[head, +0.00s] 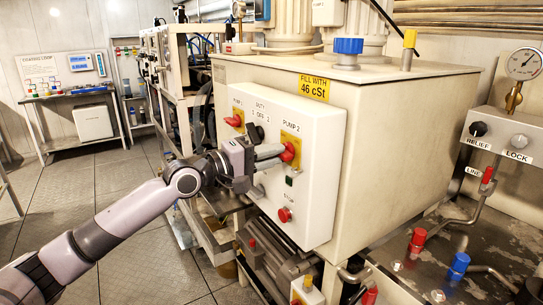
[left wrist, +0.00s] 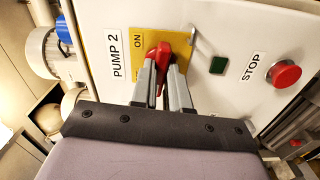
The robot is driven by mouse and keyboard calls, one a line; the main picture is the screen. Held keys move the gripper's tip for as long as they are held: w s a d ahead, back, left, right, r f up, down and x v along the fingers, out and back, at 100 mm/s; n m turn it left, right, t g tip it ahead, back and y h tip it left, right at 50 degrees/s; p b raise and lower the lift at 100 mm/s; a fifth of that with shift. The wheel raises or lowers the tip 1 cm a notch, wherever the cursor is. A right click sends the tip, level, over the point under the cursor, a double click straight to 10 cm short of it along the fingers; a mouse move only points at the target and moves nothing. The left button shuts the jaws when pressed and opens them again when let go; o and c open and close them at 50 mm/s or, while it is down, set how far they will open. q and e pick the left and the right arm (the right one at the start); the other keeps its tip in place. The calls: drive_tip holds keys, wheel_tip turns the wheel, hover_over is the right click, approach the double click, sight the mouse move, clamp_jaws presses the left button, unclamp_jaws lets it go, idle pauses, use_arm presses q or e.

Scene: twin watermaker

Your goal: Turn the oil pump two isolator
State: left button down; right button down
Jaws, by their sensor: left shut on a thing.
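The pump two isolator is a red rotary handle (head: 288,153) on a yellow plate, under the label PUMP 2 on the white control box (head: 318,185). In the left wrist view the red handle (left wrist: 163,54) sits between the two grey fingers, beside the word ON on the yellow plate (left wrist: 145,42). My left gripper (head: 282,155) is shut on the red handle, its fingers on either side of it. The fingers hide part of the handle and plate. My right gripper is not in view.
A red stop button (head: 285,215) and a dark green button (head: 289,180) are below the isolator. The pump 1 red handle (head: 234,121) is to the left. The cream tank (head: 400,150) stands behind the box. Pipes and valves are at the lower right; floor at left is clear.

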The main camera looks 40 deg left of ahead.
use_arm(q)
drive_tip(key=shift+m+p, duration=0.45)
drive_tip(key=shift+m, duration=8.05)
drive_tip(key=c, duration=1.1)
unclamp_jaws()
drive_tip(key=shift+s, duration=0.1)
